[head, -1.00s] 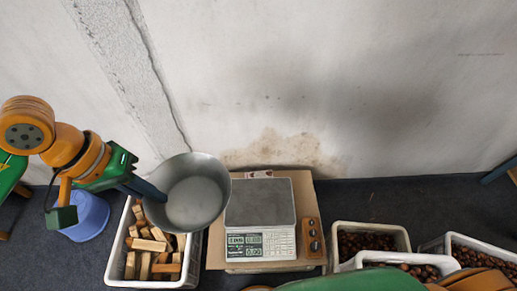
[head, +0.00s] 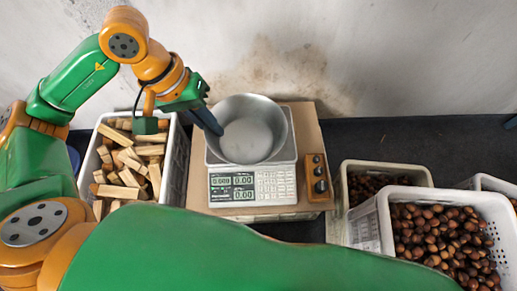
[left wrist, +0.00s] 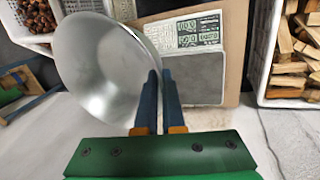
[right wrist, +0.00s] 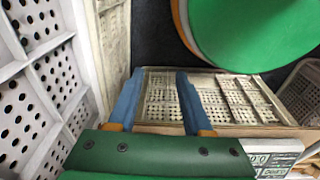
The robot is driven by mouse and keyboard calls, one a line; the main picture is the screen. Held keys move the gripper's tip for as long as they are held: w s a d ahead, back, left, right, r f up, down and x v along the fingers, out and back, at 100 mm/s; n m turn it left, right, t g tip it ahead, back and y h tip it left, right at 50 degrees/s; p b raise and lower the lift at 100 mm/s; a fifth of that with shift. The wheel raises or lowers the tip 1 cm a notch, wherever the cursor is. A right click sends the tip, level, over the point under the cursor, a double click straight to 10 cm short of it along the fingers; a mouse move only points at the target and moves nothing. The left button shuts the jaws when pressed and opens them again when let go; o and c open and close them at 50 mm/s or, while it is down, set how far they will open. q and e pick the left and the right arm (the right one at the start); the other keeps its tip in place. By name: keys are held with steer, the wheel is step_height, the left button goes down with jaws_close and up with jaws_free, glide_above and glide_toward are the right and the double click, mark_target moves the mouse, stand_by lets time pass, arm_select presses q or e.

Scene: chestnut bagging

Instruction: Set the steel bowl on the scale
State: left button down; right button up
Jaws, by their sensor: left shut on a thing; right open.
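The steel bowl (head: 247,128) is over the plate of the scale (head: 276,186) in the head view. Its rim overhangs the plate's back edge in the picture; I cannot tell whether its base touches the plate. My left gripper (head: 217,128) is shut on the bowl's left rim. In the left wrist view the fingers (left wrist: 158,103) pinch the rim of the bowl (left wrist: 98,68), with the scale (left wrist: 192,77) behind. My right gripper (right wrist: 156,92) is open and empty in front of crate walls; a corner of the scale (right wrist: 272,160) shows at lower right.
A white crate of wooden blocks (head: 177,165) stands left of the scale. A box with knobs (head: 318,178) sits right of it. White crates of chestnuts (head: 365,222) stand farther right. My green arm covers the bottom of the head view.

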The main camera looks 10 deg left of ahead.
arm_select(q)
step_height(320, 180, down, 21)
steer(key=d+n+t+y+b, duration=0.2)
steer(key=d+n+t+b, duration=0.1)
steer(key=n+b, duration=0.8)
arm_select(e)
step_height(320, 180, down, 16)
steer(key=d, duration=0.3)
arm_select(q)
steer(key=shift+n, duration=0.3)
steer(key=w+a+f+b, duration=0.1)
steer(key=w+f, duration=0.2)
steer(key=w, duration=0.1)
steer(key=w+a+f+b, duration=0.1)
steer(key=w+f, duration=0.3)
steer(key=w+a+f+b, duration=0.1)
steer(key=w+a+f, duration=0.1)
steer(key=w+f, duration=0.1)
steer(key=shift+w+a+f, duration=0.1)
steer(key=shift+w+f, duration=0.2)
steer(key=shift+w, duration=0.55)
steer(key=shift+f+b, duration=0.55)
steer(key=shift+f, duration=0.9)
arm_select(e)
steer(key=shift+w+a+f, duration=0.2)
steer(key=shift+w+a, duration=0.7)
steer(key=shift+w, duration=0.05)
steer(key=shift+w+a+f, duration=0.2)
steer(key=shift+w+a, duration=0.7)
